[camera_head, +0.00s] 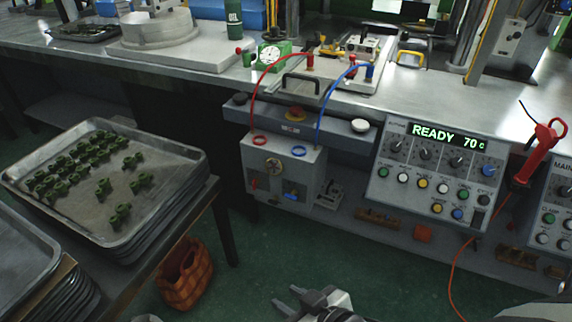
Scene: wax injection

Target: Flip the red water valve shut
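The grey water box (313,165) hangs under the bench's front edge, with a red hose (252,100) and a blue hose (333,92) running up from its top. A small red valve handle (253,185) is low on the left of its front face, and a blue one (292,190) sits to its right. The red handle is too small to tell its exact angle. My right gripper (287,296) is at the bottom centre, with its two fingertips apart and nothing between them. It is clear of the box and appears below it in the picture. My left gripper does not show.
A control panel (408,183) reading "READY 70c" stands right of the box, with a red tool (541,150) on a cord. Trays with green pieces (100,225) sit on a table at left. An orange basket (187,273) is on the floor. Green floor lies open below the box.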

